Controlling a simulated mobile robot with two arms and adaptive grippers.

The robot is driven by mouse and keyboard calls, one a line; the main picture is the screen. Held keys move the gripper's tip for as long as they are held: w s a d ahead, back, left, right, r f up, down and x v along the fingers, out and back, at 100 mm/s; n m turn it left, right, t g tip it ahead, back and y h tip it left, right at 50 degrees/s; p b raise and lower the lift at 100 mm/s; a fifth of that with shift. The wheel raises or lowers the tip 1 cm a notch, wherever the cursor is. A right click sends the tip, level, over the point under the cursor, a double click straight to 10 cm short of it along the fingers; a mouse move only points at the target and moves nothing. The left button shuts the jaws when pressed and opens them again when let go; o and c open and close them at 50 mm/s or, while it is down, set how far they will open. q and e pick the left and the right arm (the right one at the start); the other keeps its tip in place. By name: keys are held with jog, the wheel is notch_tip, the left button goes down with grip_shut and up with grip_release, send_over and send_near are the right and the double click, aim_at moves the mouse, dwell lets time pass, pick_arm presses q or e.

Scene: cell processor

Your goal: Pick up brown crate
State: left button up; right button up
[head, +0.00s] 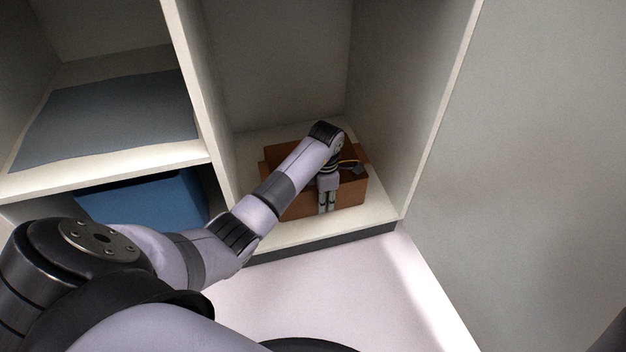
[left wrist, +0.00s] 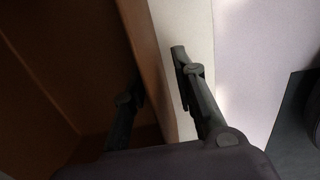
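The brown crate (head: 300,208) sits on the white floor of the right-hand cupboard bay. It is open-topped, and my left arm covers part of it. My left gripper (head: 326,208) points down at the crate's front wall. In the left wrist view the crate wall (left wrist: 150,60) runs between the two fingers of my left gripper (left wrist: 158,75). One finger is on the inner side and the other is outside, over the pale shelf. A pale gap shows between the outer finger and the wall, so the gripper looks open. My right gripper is not in view.
A tall divider (head: 200,90) stands left of the bay and a side wall (head: 425,110) stands right. A blue box (head: 145,200) is in the lower left bay, under a shelf with a blue-grey mat (head: 110,115). The floor in front (head: 340,290) is clear.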

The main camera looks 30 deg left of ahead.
pick_arm(q)
jog(key=shift+c, duration=0.6)
grip_shut()
